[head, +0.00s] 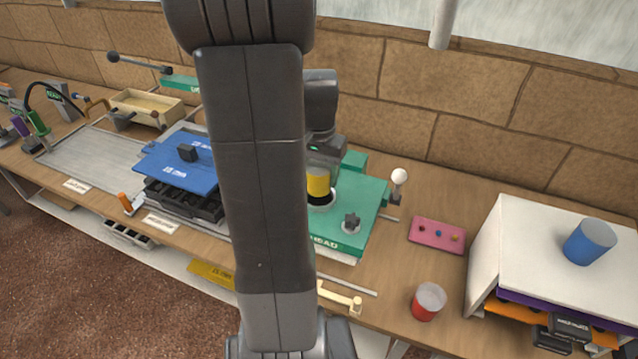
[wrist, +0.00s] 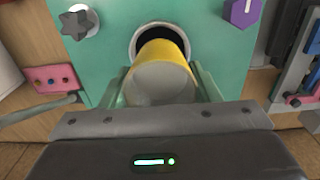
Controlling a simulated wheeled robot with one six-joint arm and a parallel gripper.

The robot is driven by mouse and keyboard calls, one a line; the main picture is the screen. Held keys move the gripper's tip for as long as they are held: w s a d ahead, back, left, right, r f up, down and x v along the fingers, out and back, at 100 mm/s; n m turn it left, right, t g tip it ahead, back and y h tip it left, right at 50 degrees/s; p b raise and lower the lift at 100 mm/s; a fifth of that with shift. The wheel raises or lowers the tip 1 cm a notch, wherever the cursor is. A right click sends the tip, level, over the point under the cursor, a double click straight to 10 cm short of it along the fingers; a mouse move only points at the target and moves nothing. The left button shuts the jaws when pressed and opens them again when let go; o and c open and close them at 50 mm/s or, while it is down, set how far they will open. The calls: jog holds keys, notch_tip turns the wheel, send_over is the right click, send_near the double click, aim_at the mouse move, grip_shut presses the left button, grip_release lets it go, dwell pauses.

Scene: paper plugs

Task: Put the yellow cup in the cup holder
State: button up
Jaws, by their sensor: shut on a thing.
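The yellow cup (head: 318,184) is held by my gripper (head: 320,168) above the teal machine top (head: 362,196). In the wrist view the yellow cup (wrist: 165,52) sits between the two green fingers of my gripper (wrist: 163,85), which are shut on it. A round dark opening with a pale rim, which looks like the cup holder (wrist: 152,33), lies just beyond the cup. The cup's far end overlaps this opening in the picture. I cannot tell whether its end is inside or just above. In the head view the holder's pale rim (head: 324,203) shows below the cup.
A star-shaped knob (head: 351,223) and a white ball lever (head: 399,177) stand near the holder. A red cup (head: 428,302) is on the bench, and a blue cup (head: 589,242) on the white box (head: 520,225). A purple knob (wrist: 241,12) is beside the opening.

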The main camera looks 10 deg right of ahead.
aim_at(319, 184)
jog(key=shift+f, duration=1.8)
jog(key=shift+f, duration=0.1)
jog(key=shift+f, duration=0.15)
jog(key=o, duration=1)
notch_tip(319, 184, up, 12)
jog(key=shift+r, duration=0.25)
